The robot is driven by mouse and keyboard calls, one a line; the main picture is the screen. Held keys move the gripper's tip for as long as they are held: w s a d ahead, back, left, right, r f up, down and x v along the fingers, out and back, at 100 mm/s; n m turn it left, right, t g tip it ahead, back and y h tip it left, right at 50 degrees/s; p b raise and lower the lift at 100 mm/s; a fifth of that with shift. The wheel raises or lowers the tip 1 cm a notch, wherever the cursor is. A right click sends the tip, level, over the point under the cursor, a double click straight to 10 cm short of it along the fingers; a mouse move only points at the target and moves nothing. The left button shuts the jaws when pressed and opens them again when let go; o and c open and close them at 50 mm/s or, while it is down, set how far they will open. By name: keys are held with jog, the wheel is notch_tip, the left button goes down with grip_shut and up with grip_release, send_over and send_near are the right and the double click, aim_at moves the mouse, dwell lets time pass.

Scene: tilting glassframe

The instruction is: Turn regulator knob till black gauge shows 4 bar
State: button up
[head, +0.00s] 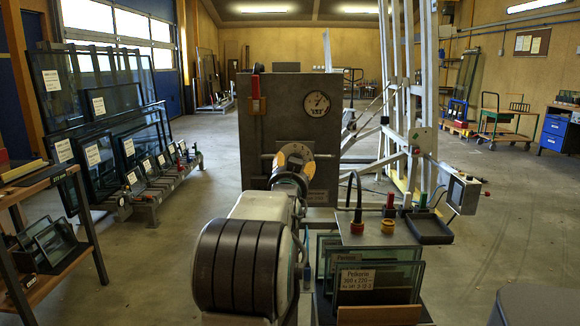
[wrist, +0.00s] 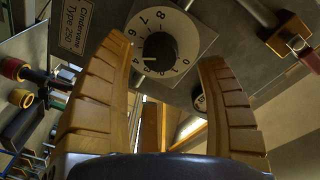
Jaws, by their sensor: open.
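A round gauge (head: 316,104) with a pale face sits at the upper right of the grey panel (head: 285,125); its needle reading is too small to tell. Below it is a white numbered dial (head: 299,152), partly hidden by my gripper. In the wrist view the dial carries a black knob (wrist: 160,46) at its middle, with a light mark on its lower left side. My gripper (wrist: 164,48) is open, its two tan ribbed fingers pointing at the panel. The knob shows between the fingertips, with space on both sides, and neither finger visibly touches it.
A red-handled lever (head: 257,95) hangs on the panel's upper left. To the right stand a metal frame (head: 395,110), a black tray (head: 428,228) and a rack of glass panes (head: 370,270). Glass sheets (head: 105,110) lean at left.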

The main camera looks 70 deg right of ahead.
jog(key=shift+x, duration=2.6)
jog(key=shift+c, duration=0.5)
jog(key=c, duration=1.1)
jog(key=shift+c, duration=0.2)
jog(key=shift+f+b, duration=0.1)
jog(key=shift+b, duration=0.2)
